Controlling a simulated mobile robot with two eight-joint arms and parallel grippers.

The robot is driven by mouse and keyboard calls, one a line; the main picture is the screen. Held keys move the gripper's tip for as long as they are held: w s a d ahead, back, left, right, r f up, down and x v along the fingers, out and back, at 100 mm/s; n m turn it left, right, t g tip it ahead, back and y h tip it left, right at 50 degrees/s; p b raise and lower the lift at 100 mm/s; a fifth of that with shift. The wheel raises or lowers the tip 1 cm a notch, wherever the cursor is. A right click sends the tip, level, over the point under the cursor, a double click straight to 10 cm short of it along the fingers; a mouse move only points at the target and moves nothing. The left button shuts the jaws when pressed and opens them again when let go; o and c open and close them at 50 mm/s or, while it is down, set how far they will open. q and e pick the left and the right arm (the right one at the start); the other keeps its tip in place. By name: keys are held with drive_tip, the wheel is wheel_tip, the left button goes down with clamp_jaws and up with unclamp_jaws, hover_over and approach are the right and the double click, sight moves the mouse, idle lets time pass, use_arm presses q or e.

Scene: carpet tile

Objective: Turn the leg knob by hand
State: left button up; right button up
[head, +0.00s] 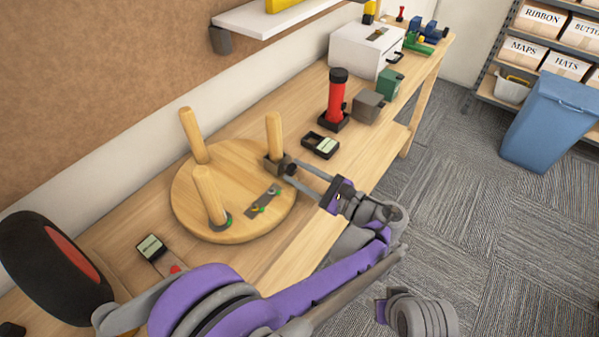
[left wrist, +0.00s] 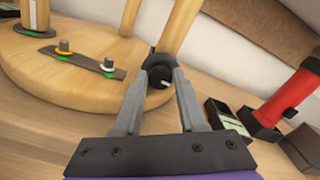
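A round wooden stool (head: 235,165) lies upside down on the workbench with three legs pointing up. At the foot of its right-hand leg (head: 274,134) is a grey bracket (head: 272,160) with a dark leg knob (left wrist: 157,78) facing outward. My left gripper (head: 291,170) reaches in from the bench's front side. In the left wrist view its two fingers (left wrist: 162,76) close in on both sides of the dark knob and appear to grip it. The fingertips partly hide the knob.
A metal strip (head: 263,199) with fasteners lies on the stool. A black tray (head: 320,145), a red-and-black tool (head: 338,97) and a grey block (head: 368,106) stand further along the bench. A blue bin (head: 550,122) is on the carpet. A shelf (head: 280,25) overhangs the bench.

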use_arm(q)
drive_tip(key=o, duration=0.4)
